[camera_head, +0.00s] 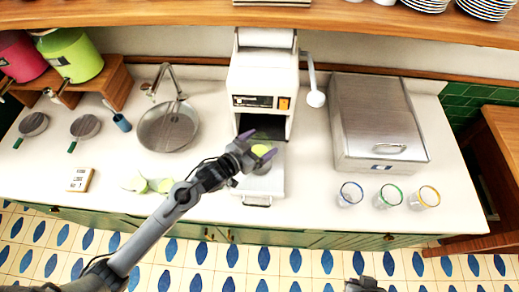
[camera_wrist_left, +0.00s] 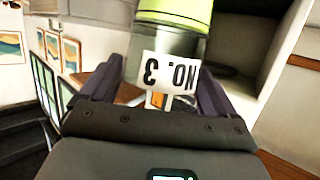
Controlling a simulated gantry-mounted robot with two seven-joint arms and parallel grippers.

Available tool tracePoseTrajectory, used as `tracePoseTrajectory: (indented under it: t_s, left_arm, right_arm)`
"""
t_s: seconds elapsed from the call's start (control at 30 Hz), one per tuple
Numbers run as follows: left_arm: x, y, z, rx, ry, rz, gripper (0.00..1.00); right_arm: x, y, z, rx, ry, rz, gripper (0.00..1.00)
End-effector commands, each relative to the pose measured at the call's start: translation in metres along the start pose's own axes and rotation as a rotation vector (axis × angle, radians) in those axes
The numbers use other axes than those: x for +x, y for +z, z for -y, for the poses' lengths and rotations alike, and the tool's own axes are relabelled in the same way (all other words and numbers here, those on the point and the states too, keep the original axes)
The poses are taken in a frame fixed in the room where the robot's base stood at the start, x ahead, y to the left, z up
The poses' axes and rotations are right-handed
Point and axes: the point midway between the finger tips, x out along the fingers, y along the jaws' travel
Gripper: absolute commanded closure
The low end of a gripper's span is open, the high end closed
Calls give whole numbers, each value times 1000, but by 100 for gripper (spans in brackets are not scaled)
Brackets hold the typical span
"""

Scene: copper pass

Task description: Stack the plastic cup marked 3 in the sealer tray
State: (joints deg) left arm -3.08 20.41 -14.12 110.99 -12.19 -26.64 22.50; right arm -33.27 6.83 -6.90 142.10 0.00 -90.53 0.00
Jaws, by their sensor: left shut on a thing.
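My left gripper (camera_head: 259,152) is shut on a plastic cup (camera_head: 262,152) with lime green at one end. In the left wrist view the cup (camera_wrist_left: 168,45) is clear below its lime part, and its white tag (camera_wrist_left: 168,72) reads NO. 3, upside down in the picture. The fingers (camera_wrist_left: 155,105) stand on either side of it. The white sealer (camera_head: 263,75) stands at the back of the counter. Its tray (camera_head: 263,187) sticks out at the front. The gripper and cup are over the tray's rear part, before the opening; the cup's base is hidden. A dark part at the bottom edge may be my right gripper (camera_head: 366,285).
Clear cups with blue (camera_head: 351,193), green (camera_head: 389,196) and yellow (camera_head: 424,197) rims stand right of the tray. A steel lidded box (camera_head: 375,115) is behind them. A sink (camera_head: 168,127), green pieces (camera_head: 147,184) and a small cream box (camera_head: 80,179) are at left.

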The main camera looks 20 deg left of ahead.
Motion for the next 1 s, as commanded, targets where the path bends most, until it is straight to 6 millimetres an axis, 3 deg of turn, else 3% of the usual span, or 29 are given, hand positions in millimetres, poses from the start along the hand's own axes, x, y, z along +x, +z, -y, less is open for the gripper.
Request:
tracePoseTrajectory:
  t_s: [0.3, 1.0]
  left_arm:
    - [10, 34, 0, -2, 0, 3, 42]
    - [14, 46, 0, -1, -1, 2, 42]
  right_arm:
    - [0, 0, 0, 1, 0, 0, 100]
    - [2, 1, 0, 0, 0, 0, 100]
